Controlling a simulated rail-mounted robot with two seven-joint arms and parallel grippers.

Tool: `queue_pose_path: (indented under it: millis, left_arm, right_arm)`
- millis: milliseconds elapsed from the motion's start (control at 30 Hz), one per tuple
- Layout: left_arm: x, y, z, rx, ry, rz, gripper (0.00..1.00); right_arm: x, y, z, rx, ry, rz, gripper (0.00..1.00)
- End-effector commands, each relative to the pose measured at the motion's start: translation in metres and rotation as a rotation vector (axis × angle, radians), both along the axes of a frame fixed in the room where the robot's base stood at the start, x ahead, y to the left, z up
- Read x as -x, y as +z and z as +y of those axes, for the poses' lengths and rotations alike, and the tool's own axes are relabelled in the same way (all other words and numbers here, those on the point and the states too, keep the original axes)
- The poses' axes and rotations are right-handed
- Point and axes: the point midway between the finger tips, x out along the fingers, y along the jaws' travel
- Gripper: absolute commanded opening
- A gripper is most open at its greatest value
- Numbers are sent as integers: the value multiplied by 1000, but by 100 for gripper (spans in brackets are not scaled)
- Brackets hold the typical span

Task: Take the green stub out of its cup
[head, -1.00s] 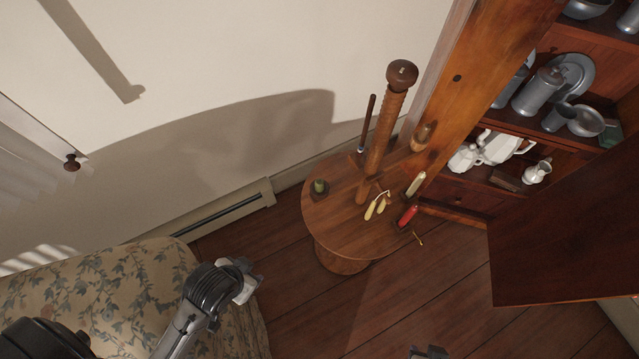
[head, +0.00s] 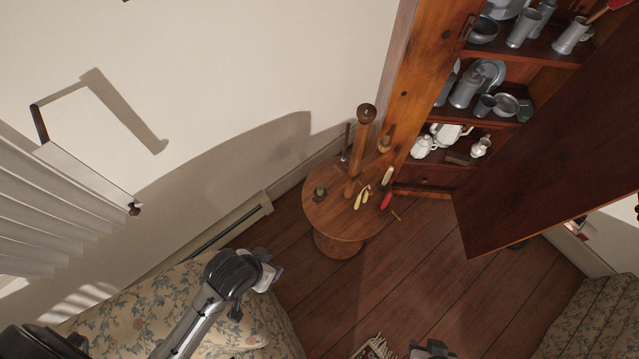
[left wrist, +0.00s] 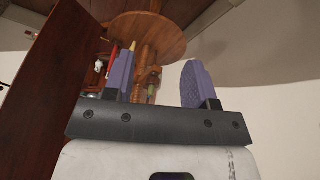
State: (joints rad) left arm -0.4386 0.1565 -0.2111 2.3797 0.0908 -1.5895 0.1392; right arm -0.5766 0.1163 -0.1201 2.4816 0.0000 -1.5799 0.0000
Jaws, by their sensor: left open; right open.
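The green stub (head: 320,190) stands upright in a small dark cup on the left side of the round wooden table (head: 327,221). The cup is too small to make out clearly. My left gripper (head: 272,277) is in front of and below the table in the head view, apart from it. In the left wrist view its two purple fingers (left wrist: 158,82) are spread with nothing between them. That view shows the table upside down beyond them; a small olive-green thing (left wrist: 152,92) there may be the stub. My right gripper (head: 430,349) shows at the bottom edge, open, far from the table.
A tall turned wooden post (head: 360,145) rises from the table. Yellow candles (head: 361,199), a red one (head: 386,200) and a pale one (head: 387,176) are to its right. The open cabinet door (head: 560,140) is at right. A floral seat (head: 150,310) lies below my left arm.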

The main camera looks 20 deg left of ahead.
Motion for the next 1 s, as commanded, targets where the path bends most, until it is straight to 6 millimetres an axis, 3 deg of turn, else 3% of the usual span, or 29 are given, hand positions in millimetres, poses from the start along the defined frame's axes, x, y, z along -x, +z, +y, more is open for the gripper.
queue_pose_path:
  millis: [33, 100, 300, 433, 700, 1000]
  left_arm:
    - [-15, 28, -10, 27, -2, 1, 51]
    - [-39, 39, -30, 75, 2, 18, 51]
    - [-99, 36, -72, 152, 43, 114, 51]
    - [-137, 35, -84, 145, 111, 189, 51]
    - [-211, 48, -64, 48, 358, 301, 51]
    - [-257, 67, -31, -23, 579, 331, 51]
  right_arm:
    - [0, 30, -1, 4, 2, -1, 43]
    - [0, 43, -2, 7, 4, 1, 43]
    - [1, 46, -4, 12, 7, 2, 43]
    - [1, 44, -3, 11, 6, 5, 43]
    - [1, 43, -1, 4, 2, 7, 43]
    - [1, 44, 0, -1, -1, 6, 43]
